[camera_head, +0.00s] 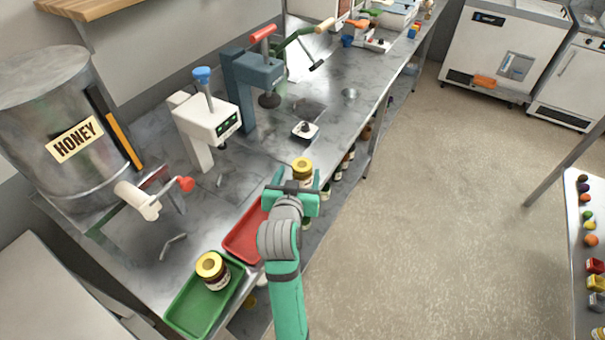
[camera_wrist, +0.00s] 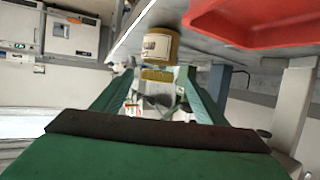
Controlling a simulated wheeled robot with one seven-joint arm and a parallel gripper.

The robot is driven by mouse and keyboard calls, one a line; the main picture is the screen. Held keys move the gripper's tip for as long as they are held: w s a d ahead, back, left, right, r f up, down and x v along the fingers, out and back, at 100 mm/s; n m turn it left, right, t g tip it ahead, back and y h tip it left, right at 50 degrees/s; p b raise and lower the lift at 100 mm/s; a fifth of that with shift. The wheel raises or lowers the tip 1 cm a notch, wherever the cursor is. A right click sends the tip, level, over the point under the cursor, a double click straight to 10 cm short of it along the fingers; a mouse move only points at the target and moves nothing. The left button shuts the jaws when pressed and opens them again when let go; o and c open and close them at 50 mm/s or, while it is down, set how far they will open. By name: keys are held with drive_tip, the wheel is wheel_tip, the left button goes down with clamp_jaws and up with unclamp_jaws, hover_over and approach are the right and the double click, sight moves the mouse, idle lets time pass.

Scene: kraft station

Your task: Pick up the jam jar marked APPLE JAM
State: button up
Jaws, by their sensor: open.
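A jar with a yellow lid (camera_head: 302,168) stands near the counter's front edge, just beyond my gripper (camera_head: 290,192) in the head view; its lower part is hidden. In the wrist view an amber jar with a pale label (camera_wrist: 158,45) is ahead of the open fingers (camera_wrist: 157,85). The label's words are too small to read. A second yellow-lidded jar with dark contents (camera_head: 213,272) stands in the green tray (camera_head: 182,318); its label is unreadable too. My gripper is open and empty.
A red tray (camera_head: 240,245) lies beside my gripper and shows in the wrist view (camera_wrist: 255,32). Several jars (camera_head: 338,172) stand on a shelf below the counter. A white press (camera_head: 205,118) and a honey drum (camera_head: 50,120) stand behind. The floor at right is clear.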

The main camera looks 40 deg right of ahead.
drive_tip(key=x, duration=0.5)
drive_tip(key=shift+s+d+r, duration=0.1)
drive_tip(key=shift+d+r, duration=0.05)
drive_tip(key=shift+c, duration=0.6)
drive_tip(key=c, duration=1.3)
